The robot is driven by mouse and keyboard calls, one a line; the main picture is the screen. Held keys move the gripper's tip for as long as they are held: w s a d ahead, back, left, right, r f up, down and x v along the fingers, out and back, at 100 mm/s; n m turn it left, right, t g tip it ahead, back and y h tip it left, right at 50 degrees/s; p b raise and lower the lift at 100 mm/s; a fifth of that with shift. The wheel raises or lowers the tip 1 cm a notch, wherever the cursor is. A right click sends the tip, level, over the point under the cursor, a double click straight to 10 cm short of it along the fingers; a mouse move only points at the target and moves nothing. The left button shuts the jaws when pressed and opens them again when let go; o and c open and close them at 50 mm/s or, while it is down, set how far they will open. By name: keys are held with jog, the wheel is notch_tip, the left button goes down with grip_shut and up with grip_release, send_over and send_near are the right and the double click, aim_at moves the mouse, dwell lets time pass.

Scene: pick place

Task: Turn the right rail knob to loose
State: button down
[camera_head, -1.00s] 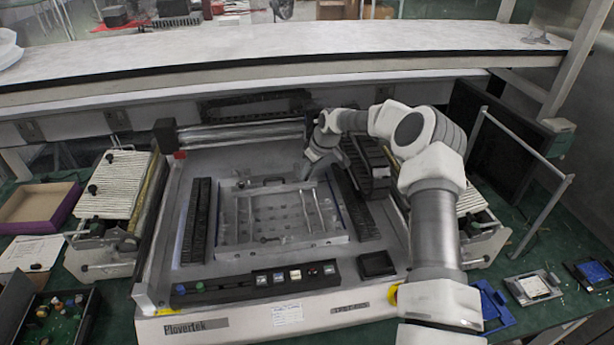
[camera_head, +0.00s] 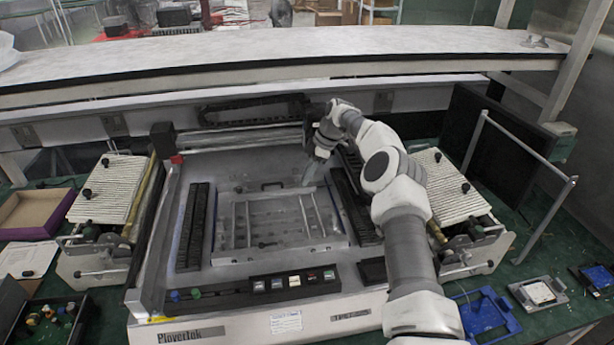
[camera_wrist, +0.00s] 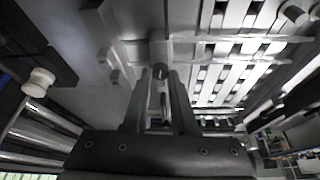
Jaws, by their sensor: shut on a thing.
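The fixture frame (camera_head: 236,240), a grey metal frame with slim rails, sits on the machine bed. The right rail (camera_head: 306,213) runs front to back inside it. My gripper (camera_head: 309,178) reaches down at the far end of this rail. In the wrist view, my gripper's two fingers (camera_wrist: 160,80) are closed around a small dark round knob (camera_wrist: 160,71), which shows between the fingertips. The knob is too small and covered in the head view to make out. No marking of its loose or tight setting is readable.
Black slotted blocks (camera_head: 194,228) flank the frame on the bed. A gantry bar (camera_head: 240,138) crosses behind my gripper. Ribbed feeder racks (camera_head: 108,190) stand at both sides. A button panel (camera_head: 268,286) lies along the front. A shelf (camera_head: 280,58) spans the back.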

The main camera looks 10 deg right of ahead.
dwell(0.5)
jog(key=c, duration=0.7)
grip_release()
jog(key=shift+r, duration=0.1)
jog(key=shift+p+v, duration=4.85)
jog(key=shift+v, duration=3.75)
jog(key=shift+w, duration=0.2)
